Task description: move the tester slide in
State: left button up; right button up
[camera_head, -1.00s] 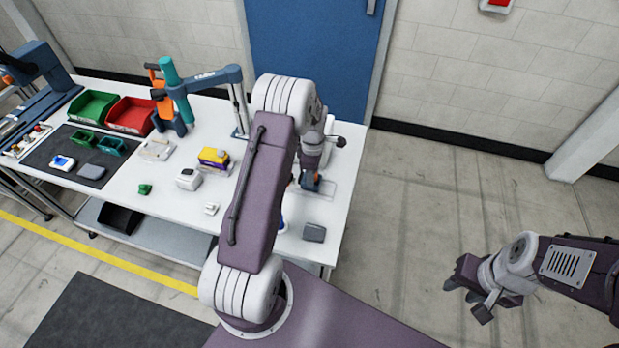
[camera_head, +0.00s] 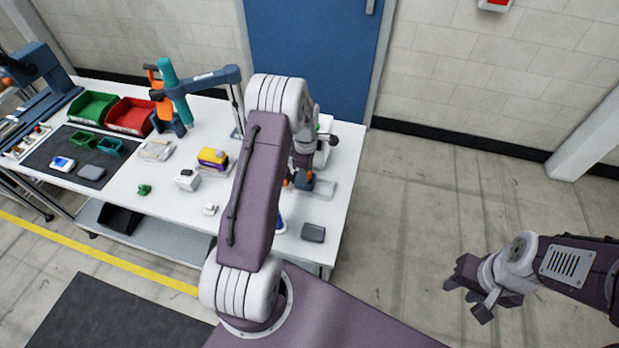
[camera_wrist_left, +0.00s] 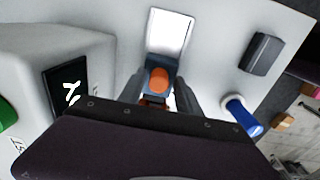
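The tester slide (camera_wrist_left: 160,76), a dark blue-grey block with an orange top, sits on a pale rail plate (camera_wrist_left: 170,32) in the left wrist view. In the head view the slide (camera_head: 301,181) shows at the table's right part. My left gripper (camera_wrist_left: 160,92) has one finger on each side of the slide and appears shut on it; the contact is partly hidden. The tester's grey body (camera_wrist_left: 75,50), with a dark display, stands left of it; my arm hides most of it in the head view. My right gripper (camera_head: 474,291) is open and empty, off the table over the floor.
A dark grey block (camera_wrist_left: 263,55) and a blue-and-white cylinder (camera_wrist_left: 242,115) lie to the right of the slide. A yellow-and-purple box (camera_head: 213,158), a white box (camera_head: 187,180) and bins (camera_head: 131,116) occupy the table's left. The floor at right is clear.

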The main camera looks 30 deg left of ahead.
pick_arm(q)
jog(key=shift+s+d+f, duration=0.15)
jog(key=shift+s+f, duration=0.35)
jog(key=shift+f, duration=0.1)
jog(key=shift+w+r+p, duration=0.15)
jog(key=shift+r+p, duration=0.45)
jog(key=shift+p, duration=0.05)
jog(key=shift+w+a+r+g+p, duration=0.15)
jog(key=shift+w+a+r+p, duration=0.1)
jog(key=shift+r+p, duration=0.35)
jog(key=shift+w+a+r+g+p, duration=0.15)
jog(key=shift+w+r+p, duration=0.1)
jog(key=shift+r+p, duration=0.3)
jog(key=r+p, duration=0.2)
jog(key=r, duration=0.1)
jog(key=shift+s+d, duration=0.2)
jog(key=shift+r+p, duration=0.3)
jog(key=shift+r, duration=0.15)
jog(key=shift+w+a+r, duration=0.15)
jog(key=shift+r, duration=0.15)
